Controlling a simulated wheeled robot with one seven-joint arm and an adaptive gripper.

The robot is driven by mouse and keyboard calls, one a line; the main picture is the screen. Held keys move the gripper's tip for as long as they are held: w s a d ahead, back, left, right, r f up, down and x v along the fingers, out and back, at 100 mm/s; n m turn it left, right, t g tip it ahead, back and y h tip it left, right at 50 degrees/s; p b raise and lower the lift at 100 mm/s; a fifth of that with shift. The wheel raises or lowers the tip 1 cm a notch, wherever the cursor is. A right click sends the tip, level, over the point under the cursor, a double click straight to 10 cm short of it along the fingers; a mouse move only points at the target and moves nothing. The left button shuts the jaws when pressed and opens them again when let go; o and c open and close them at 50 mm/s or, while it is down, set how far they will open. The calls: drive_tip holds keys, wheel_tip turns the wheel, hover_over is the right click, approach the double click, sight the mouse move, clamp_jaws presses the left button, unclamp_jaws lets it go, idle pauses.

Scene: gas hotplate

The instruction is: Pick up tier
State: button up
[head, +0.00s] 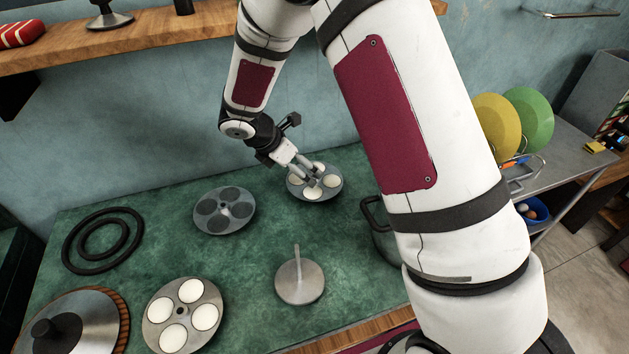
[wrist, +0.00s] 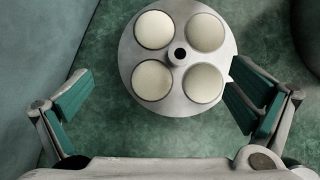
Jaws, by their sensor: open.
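A round metal tier (head: 335,190) with white cakes in its cups lies on the green counter near the wall. In the wrist view the tier (wrist: 180,77) shows a short hollow post at its middle. My gripper (head: 309,175) is over this tier, with its fingers pointing down. I cannot tell the exact height gap. Another filled tier (head: 183,315) lies at the front left, and an empty tier with dark cups (head: 225,210) lies left of my gripper.
A metal disc with an upright rod (head: 299,283) stands at the front middle. A pot (head: 382,232) is right of the tier, partly hidden by my arm. Black rings (head: 68,245) and a lid (head: 80,315) are at left. The wall is close behind the tier.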

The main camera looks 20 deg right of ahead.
drive_tip(key=shift+x, duration=2.35)
drive_tip(key=shift+d, duration=0.1)
drive_tip(key=c, duration=1.3)
